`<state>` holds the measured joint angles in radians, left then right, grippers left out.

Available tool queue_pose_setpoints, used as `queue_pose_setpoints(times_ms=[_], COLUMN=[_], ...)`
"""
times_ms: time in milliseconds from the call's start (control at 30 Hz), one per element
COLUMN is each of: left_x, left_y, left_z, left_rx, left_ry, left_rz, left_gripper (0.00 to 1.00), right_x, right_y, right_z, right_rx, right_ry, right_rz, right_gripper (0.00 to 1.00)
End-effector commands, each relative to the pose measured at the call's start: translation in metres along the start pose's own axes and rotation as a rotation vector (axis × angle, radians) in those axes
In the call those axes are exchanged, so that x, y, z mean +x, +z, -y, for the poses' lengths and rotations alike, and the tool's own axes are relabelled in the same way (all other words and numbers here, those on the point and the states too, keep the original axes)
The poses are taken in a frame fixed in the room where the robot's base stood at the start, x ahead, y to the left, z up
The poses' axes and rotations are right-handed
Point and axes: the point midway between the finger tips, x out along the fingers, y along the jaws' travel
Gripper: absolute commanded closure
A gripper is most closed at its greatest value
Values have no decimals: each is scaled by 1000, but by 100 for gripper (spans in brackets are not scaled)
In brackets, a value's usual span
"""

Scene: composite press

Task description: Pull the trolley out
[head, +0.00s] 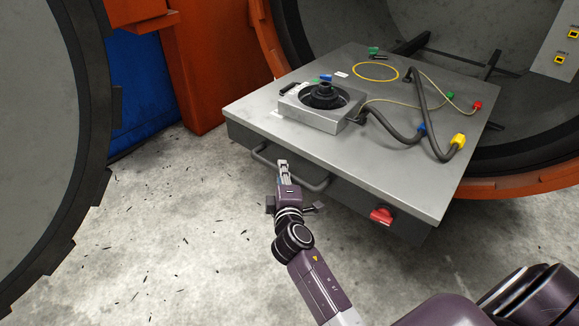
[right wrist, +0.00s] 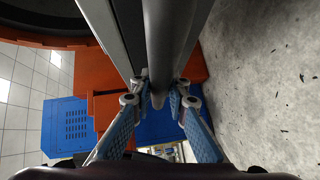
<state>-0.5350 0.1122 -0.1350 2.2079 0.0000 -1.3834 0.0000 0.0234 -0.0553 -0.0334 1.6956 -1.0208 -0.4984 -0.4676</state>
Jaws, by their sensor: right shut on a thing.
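The trolley (head: 240,118) is a grey metal table with a flat top, standing at the mouth of the round press vessel. Its bar handle (head: 318,186) runs along the front side. The handle's left end shows past the gripper. My left gripper is out of view.
A round device (head: 323,97), hoses and coloured connectors lie on the trolley top. A red switch (head: 381,215) is on its front. The vessel's orange rim (head: 520,187) is close around the trolley. The open round door (head: 45,130) stands left. Concrete floor (head: 185,225) in front is clear.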

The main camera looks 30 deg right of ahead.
Motion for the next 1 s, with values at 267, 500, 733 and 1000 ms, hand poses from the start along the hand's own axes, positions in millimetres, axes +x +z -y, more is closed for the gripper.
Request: queue_pose_setpoints(times_ms=[267,500,733,1000], left_x=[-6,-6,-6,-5], left_y=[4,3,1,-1], left_z=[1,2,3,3], left_rx=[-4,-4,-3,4], left_ry=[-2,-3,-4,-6], left_rz=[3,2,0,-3], left_gripper=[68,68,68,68], right_x=[-8,-8,-8,-8], right_y=[-7,-7,-7,-7], right_z=[4,3,3,2], right_rx=[1,0,0,0], right_ry=[-3,-3,-2,0], right_rz=[3,3,3,2], right_gripper=[100,100,68,67])
